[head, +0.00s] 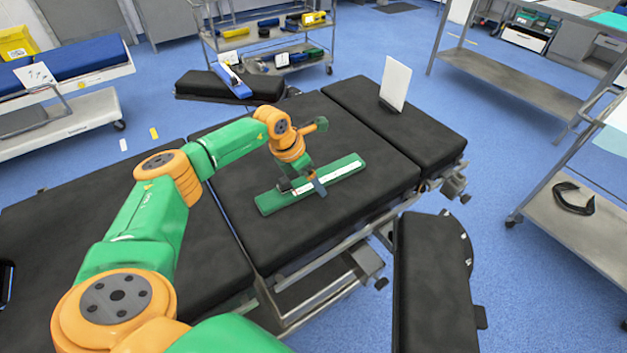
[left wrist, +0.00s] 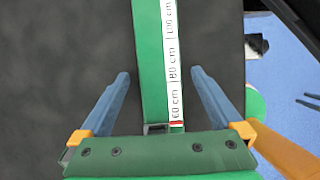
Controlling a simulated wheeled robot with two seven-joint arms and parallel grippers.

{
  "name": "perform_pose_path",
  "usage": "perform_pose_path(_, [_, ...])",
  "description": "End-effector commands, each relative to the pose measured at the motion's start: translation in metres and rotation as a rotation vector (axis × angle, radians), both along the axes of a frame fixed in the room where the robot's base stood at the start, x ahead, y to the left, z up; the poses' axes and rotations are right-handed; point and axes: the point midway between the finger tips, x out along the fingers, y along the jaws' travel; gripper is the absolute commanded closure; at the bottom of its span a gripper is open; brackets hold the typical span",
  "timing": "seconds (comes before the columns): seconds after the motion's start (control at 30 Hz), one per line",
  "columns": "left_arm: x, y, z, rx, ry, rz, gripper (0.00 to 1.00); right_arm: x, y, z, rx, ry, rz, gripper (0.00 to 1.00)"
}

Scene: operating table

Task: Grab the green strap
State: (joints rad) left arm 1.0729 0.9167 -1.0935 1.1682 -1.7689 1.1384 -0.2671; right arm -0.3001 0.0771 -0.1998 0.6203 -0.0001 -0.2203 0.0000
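The green strap (head: 272,201) lies flat on the black operating table, running from lower left to upper right. In the left wrist view the strap (left wrist: 148,60) has a white strip printed with centimetre marks along its right side. My left gripper (head: 302,188) is over the strap's middle, pointing down. In the left wrist view the left gripper (left wrist: 160,73) is open, with one blue finger on each side of the strap and a gap to both. I cannot tell the exact height of the fingertips above the table. My right gripper is not in view.
The black operating table (head: 240,235) has bare padding around the strap. A white card (head: 395,83) stands on its far right section. A separate black pad (head: 433,270) is at the front right. Metal carts (head: 575,215) and shelves (head: 265,45) stand apart from the table.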

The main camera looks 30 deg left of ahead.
Motion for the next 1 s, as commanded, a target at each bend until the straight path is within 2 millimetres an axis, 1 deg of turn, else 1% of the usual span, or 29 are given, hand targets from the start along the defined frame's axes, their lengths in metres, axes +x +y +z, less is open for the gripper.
perform_pose_path(0.03, [0.0, 0.0, 0.0, 0.0, 0.0, 0.0, 0.11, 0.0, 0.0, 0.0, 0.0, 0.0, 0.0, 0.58])
perform_pose_path(0.07, [0.0, 0.0, 0.0, 0.0, 0.0, 0.0, 0.19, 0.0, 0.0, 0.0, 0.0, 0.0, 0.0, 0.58])
perform_pose_path(0.1, [0.0, 0.0, 0.0, 0.0, 0.0, 0.0, 0.3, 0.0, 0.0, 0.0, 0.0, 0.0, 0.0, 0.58])
perform_pose_path(0.17, [0.0, 0.0, 0.0, 0.0, 0.0, 0.0, 0.46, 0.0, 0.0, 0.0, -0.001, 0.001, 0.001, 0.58])
perform_pose_path(0.2, [0.0, 0.0, 0.0, 0.0, 0.0, 0.0, 0.57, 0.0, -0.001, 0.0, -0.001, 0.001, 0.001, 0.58])
perform_pose_path(0.27, [0.0, 0.0, 0.0, 0.0, 0.0, 0.0, 0.73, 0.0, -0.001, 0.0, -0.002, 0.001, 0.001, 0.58])
perform_pose_path(0.3, [0.0, 0.0, 0.0, 0.0, 0.0, 0.0, 0.84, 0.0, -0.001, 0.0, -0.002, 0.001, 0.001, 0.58])
perform_pose_path(0.37, [0.0, 0.0, 0.0, 0.0, 0.0, 0.0, 0.99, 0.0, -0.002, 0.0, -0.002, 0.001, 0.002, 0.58])
perform_pose_path(0.6, [0.0, 0.0, 0.002, 0.0, -0.001, 0.0, 0.99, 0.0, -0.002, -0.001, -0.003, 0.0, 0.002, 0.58])
perform_pose_path(0.67, [0.0, 0.0, 0.005, 0.0, -0.002, -0.001, 0.99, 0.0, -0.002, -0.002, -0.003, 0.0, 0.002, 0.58])
perform_pose_path(0.73, [0.001, 0.0, 0.013, 0.0, -0.004, -0.001, 0.99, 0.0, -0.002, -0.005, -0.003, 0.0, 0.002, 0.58])
perform_pose_path(0.83, [0.001, -0.001, 0.033, 0.0, -0.008, -0.002, 0.99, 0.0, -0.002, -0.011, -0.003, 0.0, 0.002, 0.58])
perform_pose_path(0.9, [-0.001, -0.018, 0.052, 0.0, -0.008, -0.008, 0.99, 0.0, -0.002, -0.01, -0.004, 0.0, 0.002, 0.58])
perform_pose_path(0.97, [-0.003, -0.031, 0.068, 0.001, -0.009, -0.008, 0.99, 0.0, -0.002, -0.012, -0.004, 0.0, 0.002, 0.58])
perform_pose_path(1.0, [-0.004, -0.041, 0.079, 0.001, -0.01, -0.009, 0.99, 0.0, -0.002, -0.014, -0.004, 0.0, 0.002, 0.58])
